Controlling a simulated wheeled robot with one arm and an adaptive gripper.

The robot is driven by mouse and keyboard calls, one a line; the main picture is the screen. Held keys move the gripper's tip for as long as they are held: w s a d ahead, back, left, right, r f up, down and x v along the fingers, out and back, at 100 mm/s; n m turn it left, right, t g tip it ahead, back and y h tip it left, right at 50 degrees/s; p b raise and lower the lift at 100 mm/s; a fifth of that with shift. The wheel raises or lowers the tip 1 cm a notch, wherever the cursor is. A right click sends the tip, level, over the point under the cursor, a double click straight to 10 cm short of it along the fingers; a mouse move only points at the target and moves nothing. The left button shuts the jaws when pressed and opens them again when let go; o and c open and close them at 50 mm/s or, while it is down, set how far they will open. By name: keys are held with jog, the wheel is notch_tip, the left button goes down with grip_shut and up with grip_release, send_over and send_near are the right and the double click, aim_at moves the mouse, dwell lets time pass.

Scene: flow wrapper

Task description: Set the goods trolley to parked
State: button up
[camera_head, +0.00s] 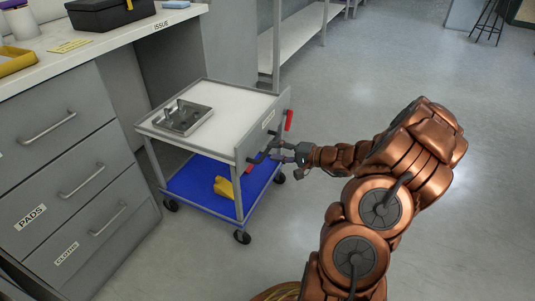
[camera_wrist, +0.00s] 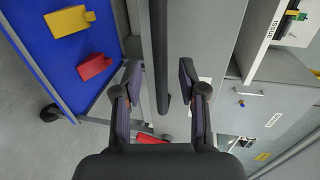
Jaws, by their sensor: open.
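The goods trolley (camera_head: 232,110) stands beside the counter, with a white top and a blue lower shelf (camera_head: 190,181). My gripper (camera_head: 276,153) is at this handle. In the wrist view the open fingers (camera_wrist: 158,78) lie on either side of the dark bar (camera_wrist: 160,50); I cannot tell whether they touch it. A red piece (camera_wrist: 95,66) shows at the left there, and another red part (camera_wrist: 152,138) lies below the fingers, partly hidden.
A metal tray (camera_head: 183,119) with upright parts sits on the trolley top. A yellow item (camera_head: 224,187) lies on the blue shelf. The drawer counter (camera_head: 60,150) is at the left, and a shelf rack (camera_head: 300,35) stands behind.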

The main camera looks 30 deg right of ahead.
aim_at(268, 150)
jog(key=shift+b+x, duration=0.4)
jog(key=shift+x, duration=1.35)
jog(key=shift+c, duration=0.3)
grip_shut()
